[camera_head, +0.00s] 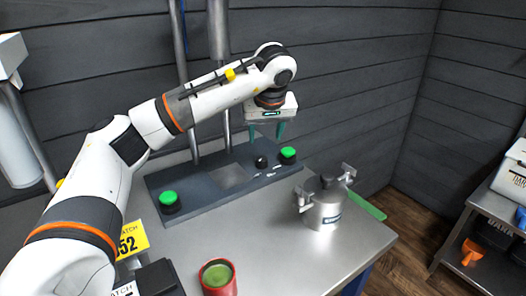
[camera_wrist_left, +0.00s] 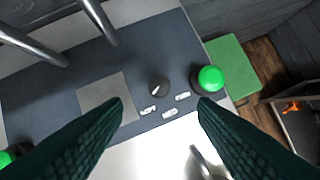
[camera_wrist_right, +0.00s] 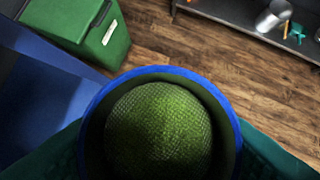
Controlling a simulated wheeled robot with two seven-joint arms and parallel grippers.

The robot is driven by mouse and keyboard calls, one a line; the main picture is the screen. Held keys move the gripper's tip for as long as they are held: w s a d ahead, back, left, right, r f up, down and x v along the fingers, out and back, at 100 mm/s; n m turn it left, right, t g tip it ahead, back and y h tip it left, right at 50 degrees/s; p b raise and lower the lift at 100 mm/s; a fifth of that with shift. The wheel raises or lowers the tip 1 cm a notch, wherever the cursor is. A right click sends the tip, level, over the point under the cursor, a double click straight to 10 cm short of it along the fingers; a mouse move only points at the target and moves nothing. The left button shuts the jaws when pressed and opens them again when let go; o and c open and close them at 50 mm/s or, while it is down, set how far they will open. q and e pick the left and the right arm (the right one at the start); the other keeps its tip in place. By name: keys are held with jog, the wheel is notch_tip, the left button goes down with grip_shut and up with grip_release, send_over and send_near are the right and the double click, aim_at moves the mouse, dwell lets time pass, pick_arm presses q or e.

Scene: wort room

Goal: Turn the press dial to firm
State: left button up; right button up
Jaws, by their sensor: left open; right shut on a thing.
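The press dial (camera_head: 261,161) is a small black knob on the dark press base (camera_head: 190,188), between two green buttons.
Green buttons (camera_head: 288,152) (camera_head: 169,197) flank the dial area. Metal press columns (camera_head: 222,70) rise behind. A steel pot with clamps (camera_head: 322,212), a red cup with green contents (camera_head: 217,277) and a yellow number card (camera_head: 131,240) stand on the steel table. A green bin (camera_wrist_right: 82,28) stands beyond.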

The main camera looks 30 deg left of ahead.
aim_at(262, 158)
pick_arm(q)
jog(key=x, duration=1)
jog(key=shift+f, duration=0.1)
jog(key=c, duration=1)
jog(key=shift+o, duration=0.2)
pick_arm(e)
jog(key=shift+r, duration=0.1)
